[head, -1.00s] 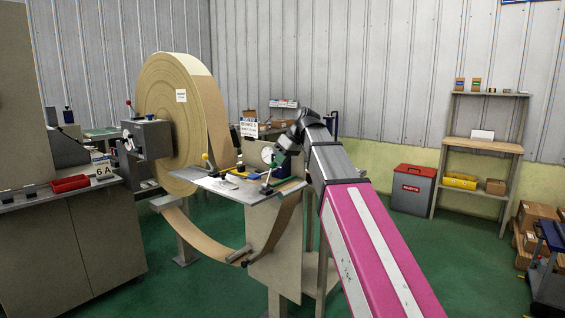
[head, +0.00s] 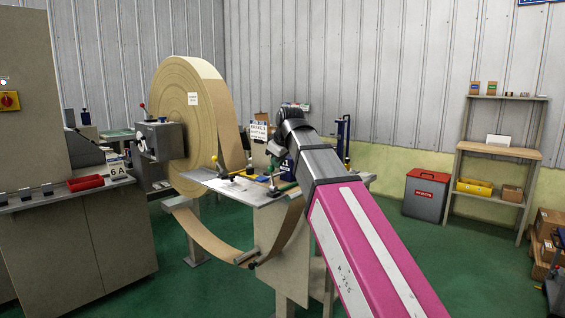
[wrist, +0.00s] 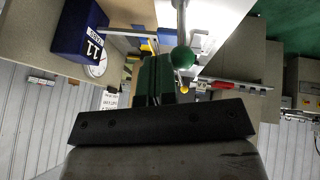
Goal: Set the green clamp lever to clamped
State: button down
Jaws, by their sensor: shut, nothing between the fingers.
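The green clamp lever (head: 271,169) stands at the near right of the worktable (head: 255,196) in the head view, close to my gripper. In the wrist view its round green knob (wrist: 183,57) is on a metal rod running to the picture's top edge. My gripper (wrist: 157,62) is shut and empty, its dark fingers just left of the knob. I cannot tell whether they touch it. In the head view my arm comes in from the lower right, and the fingertips are hard to make out. The lever's base is partly unclear there.
A yellow-knobbed lever (head: 214,159) stands at the table's left part. A blue box marked 11 (wrist: 80,28) is near my gripper in the wrist view. A large paper roll (head: 180,115) stands behind the table, and a brown paper strip (head: 210,238) hangs below it.

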aim_at(269, 169)
jog(key=shift+s+a+f+n+t+h, duration=0.1)
jog(key=shift+s+a+n+t+h, duration=0.2)
jog(key=shift+s+a+t, duration=0.25)
jog(key=shift+s+a+f+n+t+h, duration=0.1)
jog(key=shift+s+a+n+t+h, duration=0.15)
jog(key=shift+s+t+h, duration=0.3)
jog(key=shift+s+a, duration=0.35)
jog(key=shift+s+a+f, duration=0.1)
jog(key=shift+s, duration=0.1)
jog(key=v, duration=1)
jog(key=shift+r, duration=0.35)
jog(key=shift+d, duration=0.25)
